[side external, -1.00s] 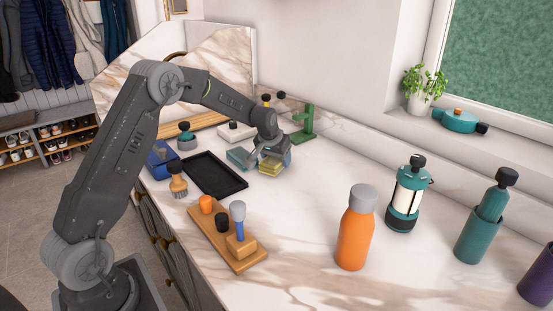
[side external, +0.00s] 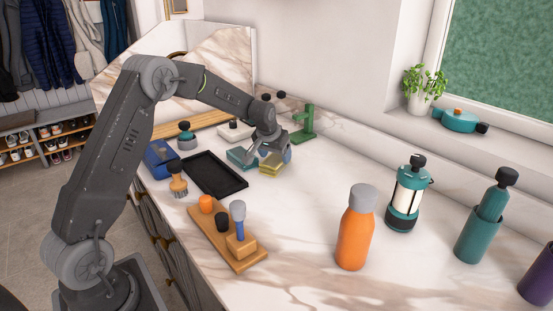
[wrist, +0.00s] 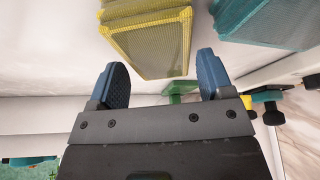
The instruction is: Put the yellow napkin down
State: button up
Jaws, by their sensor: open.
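The yellow napkin (side external: 269,167) looks like a thick folded stack on the marble counter, below my gripper. In the wrist view the yellow napkin (wrist: 148,48) shows a mesh-like face with a brighter yellow edge. My gripper (wrist: 160,60) has its two blue fingers spread wide, with nothing held between them. In the side view my gripper (side external: 273,153) hangs just over the napkin and hides part of it. The small gap between fingers and napkin is hard to judge.
A teal folded stack (side external: 237,155) lies close left of the napkin; it also shows in the wrist view (wrist: 268,22). A black tray (side external: 240,183) is in front. A green stand (side external: 304,125) is behind. Counter to the right is clear up to the orange bottle (side external: 355,235).

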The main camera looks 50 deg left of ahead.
jog(key=s+d+r+m, duration=0.1)
jog(key=s+d+r, duration=0.3)
jog(key=r, duration=0.3)
jog(key=s+d+r, duration=0.3)
jog(key=s+r, duration=0.2)
jog(key=r, duration=0.2)
jog(key=s+d+m, duration=0.1)
jog(key=s+d, duration=0.3)
jog(key=s, duration=0.4)
jog(key=s+d+r+m+t+h, duration=0.1)
jog(key=s+d, duration=0.4)
jog(key=s, duration=0.3)
jog(key=s+d+m, duration=0.1)
jog(key=s+d, duration=0.3)
jog(key=s, duration=0.4)
jog(key=shift+s+d+r+h, duration=0.2)
jog(key=shift+d+r+h, duration=0.1)
jog(key=shift+d+h, duration=0.1)
jog(key=shift+s+f+m, duration=0.25)
jog(key=shift+s+m, duration=0.05)
jog(key=shift+s, duration=0.1)
jog(key=shift+c, duration=0.4)
